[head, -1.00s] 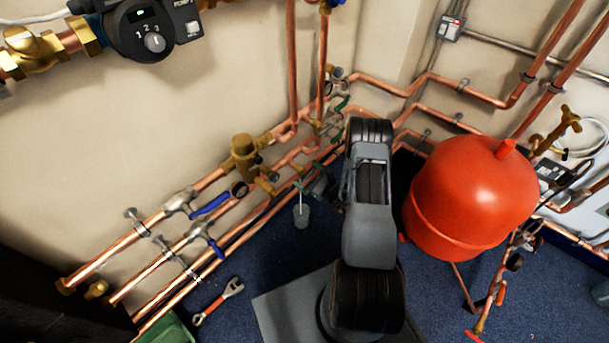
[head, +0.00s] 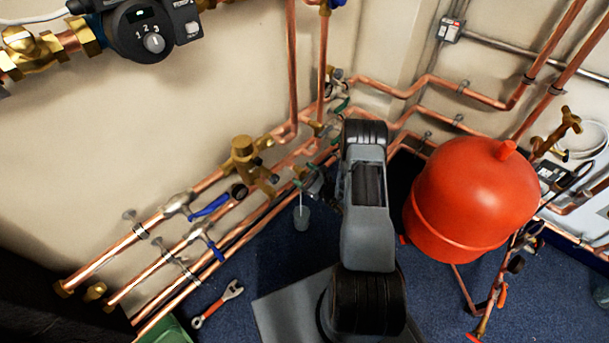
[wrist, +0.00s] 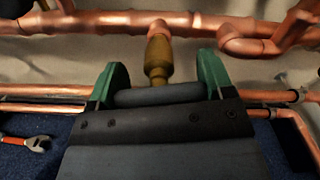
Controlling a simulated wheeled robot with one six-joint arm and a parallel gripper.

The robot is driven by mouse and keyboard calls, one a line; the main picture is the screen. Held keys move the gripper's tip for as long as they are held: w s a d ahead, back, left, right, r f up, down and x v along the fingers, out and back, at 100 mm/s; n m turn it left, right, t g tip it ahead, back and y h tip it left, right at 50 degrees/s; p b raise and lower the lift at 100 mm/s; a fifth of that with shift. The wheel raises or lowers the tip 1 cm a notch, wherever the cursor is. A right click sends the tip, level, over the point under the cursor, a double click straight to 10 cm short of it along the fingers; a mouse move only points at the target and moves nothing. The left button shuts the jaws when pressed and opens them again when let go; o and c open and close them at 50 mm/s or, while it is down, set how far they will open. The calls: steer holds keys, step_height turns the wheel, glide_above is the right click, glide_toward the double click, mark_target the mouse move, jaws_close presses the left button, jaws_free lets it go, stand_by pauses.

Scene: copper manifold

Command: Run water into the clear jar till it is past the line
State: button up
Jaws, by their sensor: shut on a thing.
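The clear jar (head: 302,218) is small in the head view. It stands upright on the blue floor below the pipes, left of my arm. A thin pale vertical streak, like a water stream, reaches down into it. Its line and water level are too small to read. My gripper (wrist: 163,82) has green fingertips closed on both ends of a dark grey bar (wrist: 160,95), seemingly a tap handle. A brass valve body (wrist: 159,58) sits just beyond it, under a copper pipe. In the head view my gripper (head: 308,178) is by the pipes, above the jar.
Copper pipes with blue-lever valves (head: 208,207) run along the wall on the left. A red tank (head: 470,200) stands right of my arm. A red-handled wrench (head: 217,304) lies on the floor near a green box (head: 170,332).

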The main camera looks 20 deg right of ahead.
steer(key=shift+c, duration=0.6)
steer(key=shift+m, duration=1.7)
steer(key=o, duration=0.9)
steer(key=shift+s, duration=0.15)
steer(key=p+v, duration=0.3)
steer(key=v, duration=1)
steer(key=shift+s, duration=0.3)
